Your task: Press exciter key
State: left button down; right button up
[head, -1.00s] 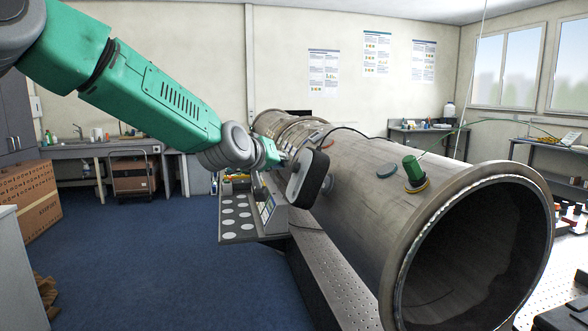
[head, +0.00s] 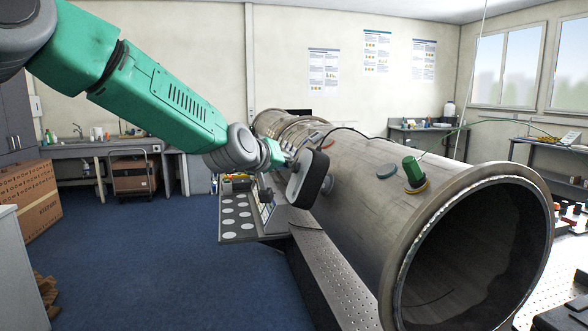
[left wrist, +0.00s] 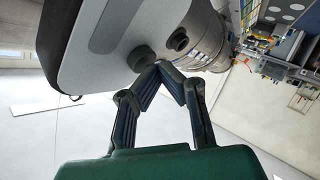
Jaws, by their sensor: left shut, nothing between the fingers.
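A dark rounded box with a pale rim (head: 309,179) stands beside the pipe (head: 350,175) in the head view. In the left wrist view it shows large at the upper left as a grey-faced box (left wrist: 112,32) with a round dark knob (left wrist: 141,58) at its edge. I cannot tell which part is the exciter key. My left gripper (head: 284,160) is at the box's far left side, its fingertips mostly hidden in the head view. In the left wrist view my left gripper (left wrist: 163,66) is shut and empty, its tips close to the knob; contact is unclear.
A console with a tray of pale discs (head: 238,215) stands left of the pipe, below my arm. A green-topped piece (head: 413,171) sits on the pipe. A perforated rail (head: 325,265) runs along the pipe's near side. The blue floor at left is clear.

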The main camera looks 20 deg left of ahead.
pick_arm(q)
jog(key=shift+w+d+f, duration=0.15)
jog(key=shift+d, duration=0.1)
dwell(0.3)
jog(key=shift+a, duration=0.1)
jog(key=shift+s+a+r, duration=0.3)
jog(key=shift+s+a, duration=0.1)
jog(key=shift+a, duration=0.15)
dwell(0.4)
jog(key=s+a, duration=0.1)
jog(key=a+r, duration=0.1)
jog(key=s+a+r, duration=0.1)
jog(key=a, duration=0.1)
jog(key=shift+s+p, duration=0.3)
jog(key=shift+p, duration=0.05)
jog(key=shift+d, duration=0.1)
jog(key=shift+f, duration=0.1)
dwell(0.4)
